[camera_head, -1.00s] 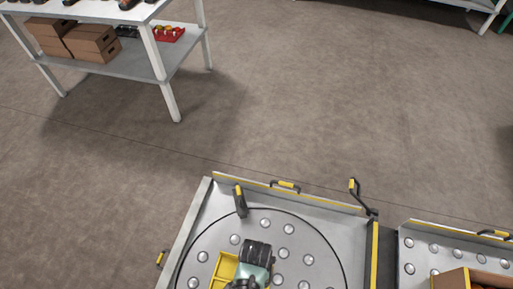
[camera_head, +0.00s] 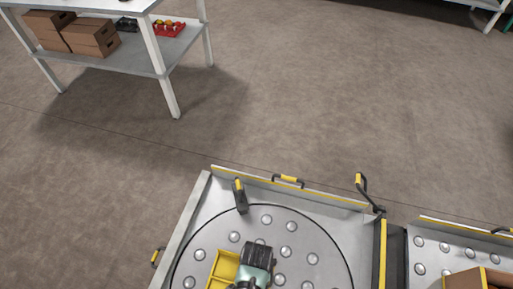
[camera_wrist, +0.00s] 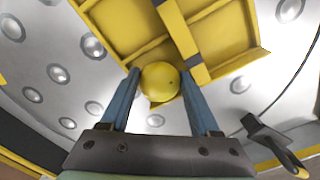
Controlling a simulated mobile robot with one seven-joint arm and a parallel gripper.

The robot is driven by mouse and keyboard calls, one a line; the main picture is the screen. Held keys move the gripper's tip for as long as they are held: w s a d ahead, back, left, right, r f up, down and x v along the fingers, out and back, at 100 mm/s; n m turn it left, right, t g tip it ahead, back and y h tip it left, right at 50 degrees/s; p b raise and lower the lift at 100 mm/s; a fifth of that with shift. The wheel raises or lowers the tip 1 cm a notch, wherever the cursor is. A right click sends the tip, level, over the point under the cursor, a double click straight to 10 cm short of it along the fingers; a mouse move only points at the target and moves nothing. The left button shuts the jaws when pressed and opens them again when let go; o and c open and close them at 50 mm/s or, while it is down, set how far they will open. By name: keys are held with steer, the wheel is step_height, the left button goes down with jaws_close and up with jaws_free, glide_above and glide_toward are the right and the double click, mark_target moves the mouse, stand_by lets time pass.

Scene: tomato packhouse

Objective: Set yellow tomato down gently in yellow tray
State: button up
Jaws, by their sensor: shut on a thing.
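My gripper shows in the wrist view (camera_wrist: 160,95), its two blue fingers shut on the yellow tomato (camera_wrist: 160,80). The yellow tray (camera_wrist: 210,38) lies just beyond the tomato in that view, with a divider bar across it. The tomato overlaps the tray's near edge in the picture; I cannot tell whether it touches the tray. In the head view the yellow tray (camera_head: 221,270) is at the bottom, partly hidden by my gripper and wrist (camera_head: 255,268). The tomato is hidden there.
The tray lies on a round metal ball-transfer table (camera_head: 310,235) with raised edges and yellow-black handles (camera_head: 240,195). A second ball table (camera_head: 430,250) with a cardboard box (camera_head: 470,279) adjoins at right. A white shelf (camera_head: 150,65) with boxes stands at upper left.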

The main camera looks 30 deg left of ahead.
steer(key=shift+f+b, duration=0.4)
steer(key=shift+f, duration=0.2)
stand_by(0.6)
steer(key=o, duration=1)
steer(key=shift+c, duration=0.2)
steer(key=c, duration=0.3)
step_height(320, 180, up, 7)
steer(key=p, duration=0.7)
steer(key=shift+r, duration=0.1)
